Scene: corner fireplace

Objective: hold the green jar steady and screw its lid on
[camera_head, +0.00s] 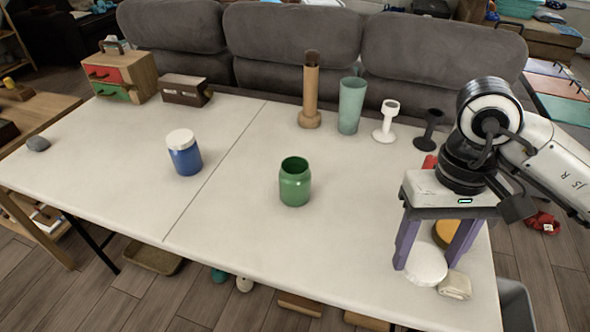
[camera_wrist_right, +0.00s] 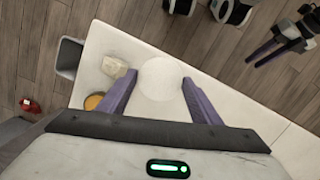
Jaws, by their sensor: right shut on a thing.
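The green jar (camera_head: 295,183) stands upright and open, without a lid, near the middle of the white table. A round white lid (camera_head: 426,268) is at the table's front right. My right gripper (camera_head: 424,265) points down with its purple fingers on either side of this lid and is shut on it. The lid also shows between the fingers in the right wrist view (camera_wrist_right: 160,78). I cannot tell whether it touches the table. My left gripper is outside the head view; a purple-fingered part at the upper right of the wrist view may be it, but its state is unclear.
A blue jar with a white lid (camera_head: 184,155) stands left of the green jar. A cream block (camera_head: 455,285) and an orange round piece (camera_head: 446,233) lie close to my right gripper. A wooden pepper mill (camera_head: 310,95), teal cup (camera_head: 351,105) and white goblet (camera_head: 386,122) stand behind.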

